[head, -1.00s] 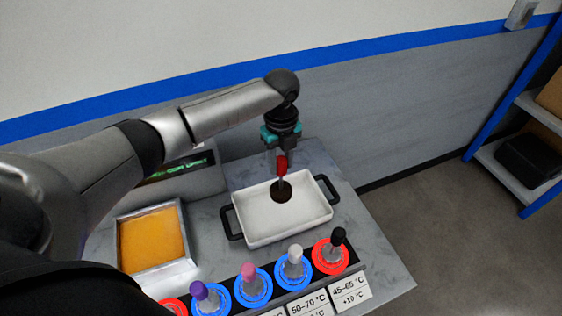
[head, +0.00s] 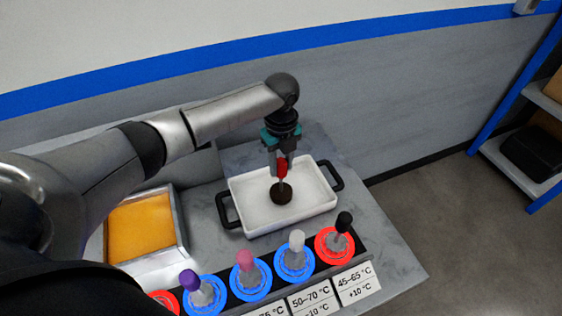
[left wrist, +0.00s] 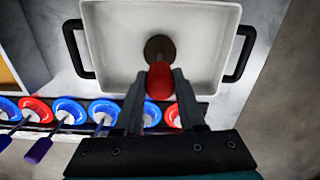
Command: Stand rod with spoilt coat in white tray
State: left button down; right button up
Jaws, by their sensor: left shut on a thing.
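The white tray (head: 248,218) with black handles stands on the grey table; it also shows in the left wrist view (left wrist: 110,62). My left gripper (head: 280,160) points down over the tray, shut on a rod with a red top (head: 282,167). The rod is upright, with a dark round disc (head: 281,194) at its lower end, inside the tray. The wrist view shows the red top (left wrist: 160,84) between my fingers (left wrist: 159,100) and the dark disc (left wrist: 159,48) against the tray floor. I cannot tell for certain whether the disc touches the floor. My right gripper is not in view.
A row of rods with purple, pink (head: 246,260), white and black (head: 344,221) tops stands in blue and red rings in front of the tray, with temperature labels (head: 355,283). An orange-filled container (head: 145,228) stands left. A wall rises behind; shelves are at right.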

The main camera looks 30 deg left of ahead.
pick_arm(q)
jog(key=shift+f, duration=0.3)
jog(key=shift+c, duration=1.3)
grip_release()
notch_tip(320, 180, up, 7)
jog(key=p, duration=0.7)
jog(key=shift+p, duration=0.4)
